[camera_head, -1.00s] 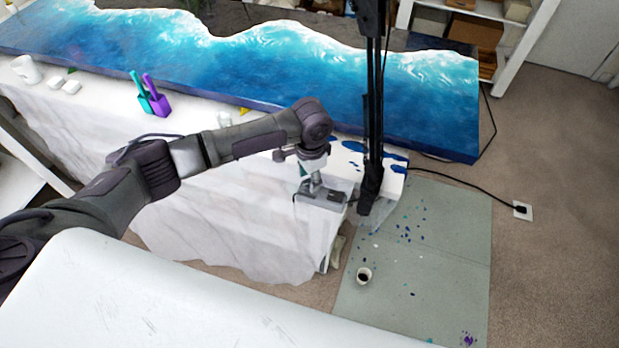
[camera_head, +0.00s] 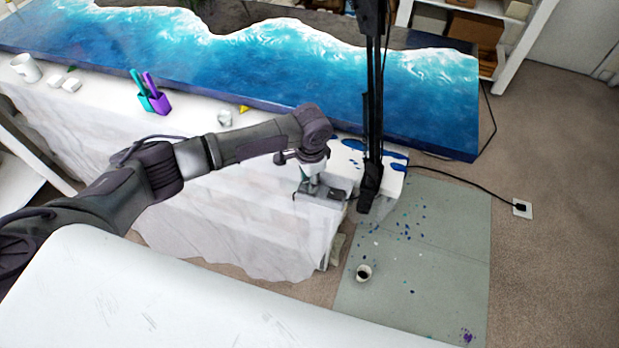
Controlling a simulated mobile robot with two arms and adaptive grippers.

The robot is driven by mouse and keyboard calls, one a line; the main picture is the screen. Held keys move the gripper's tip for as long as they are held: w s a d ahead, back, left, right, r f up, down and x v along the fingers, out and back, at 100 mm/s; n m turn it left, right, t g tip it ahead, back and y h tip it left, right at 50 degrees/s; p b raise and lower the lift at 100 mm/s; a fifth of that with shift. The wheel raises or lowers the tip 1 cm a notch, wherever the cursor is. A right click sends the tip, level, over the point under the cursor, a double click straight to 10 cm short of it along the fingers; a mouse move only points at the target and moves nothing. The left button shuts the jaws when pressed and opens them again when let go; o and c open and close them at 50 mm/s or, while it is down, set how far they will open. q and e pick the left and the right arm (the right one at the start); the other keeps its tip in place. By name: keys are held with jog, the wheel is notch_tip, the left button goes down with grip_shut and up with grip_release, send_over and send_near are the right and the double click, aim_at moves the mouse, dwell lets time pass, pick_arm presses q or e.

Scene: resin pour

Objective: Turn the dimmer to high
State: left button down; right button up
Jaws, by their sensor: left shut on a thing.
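My left gripper (camera_head: 322,188) is at the near right corner of the white-covered table, just left of the foot of the black upright stand. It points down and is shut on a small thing. The dimmer cannot be made out clearly; what the fingers hold, most likely its knob, is hidden by the gripper, so its setting cannot be read. My right gripper is not in view.
The blue wave panel (camera_head: 300,75) lies along the table's back. The black stand (camera_head: 373,100) rises close to my gripper. A teal and purple holder (camera_head: 156,101) and white cups stand to the left. A stained mat (camera_head: 440,240) with a small cup (camera_head: 364,272) lies on the floor.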

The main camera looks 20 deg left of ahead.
pick_arm(q)
jog(key=shift+m, duration=0.3)
jog(key=m+p, duration=0.1)
jog(key=m, duration=0.2)
jog(key=shift+r, duration=0.1)
jog(key=m+p, duration=0.1)
jog(key=m, duration=0.4)
jog(key=shift+w, duration=0.1)
jog(key=m, duration=0.6)
jog(key=m+b, duration=0.1)
jog(key=m, duration=0.4)
jog(key=shift+h, duration=0.3)
jog(key=c, duration=1.1)
grip_release()
jog(key=shift+o, duration=0.2)
